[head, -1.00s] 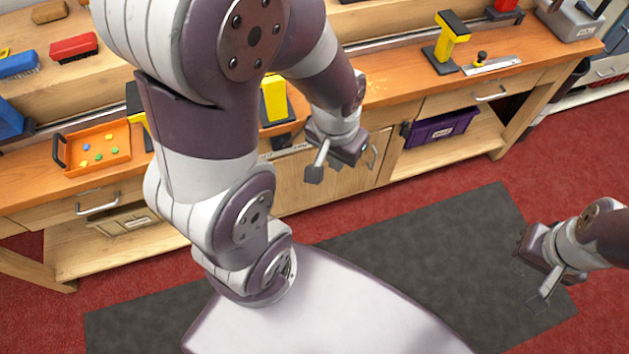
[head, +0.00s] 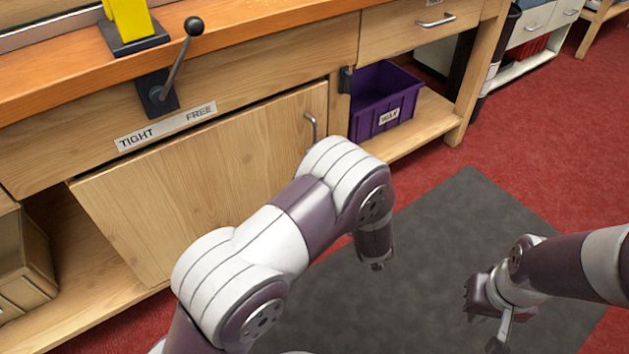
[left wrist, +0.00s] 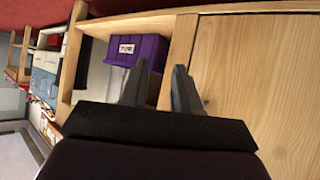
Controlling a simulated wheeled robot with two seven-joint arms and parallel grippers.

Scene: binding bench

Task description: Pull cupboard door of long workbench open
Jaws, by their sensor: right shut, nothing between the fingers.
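The wooden cupboard door (head: 190,185) is in the front of the long workbench and looks shut. Its metal handle (head: 311,128) is near the door's upper right corner, just above my left arm. In the left wrist view my left gripper (left wrist: 160,82) has its fingers apart, with nothing seen held between them. The door's wood (left wrist: 260,75) fills the right of that view; the handle cannot be made out there. In the head view the left fingers cannot be made out. My right gripper (head: 499,340) is shut and empty, low at the right over the mat, away from the bench.
A clamp lever (head: 180,60) stands above the door by a TIGHT/FREE label (head: 165,126). A purple bin (head: 375,108) sits on the open shelf right of the door. A drawer (head: 405,32) is above it. The grey mat (head: 440,235) before the bench is clear.

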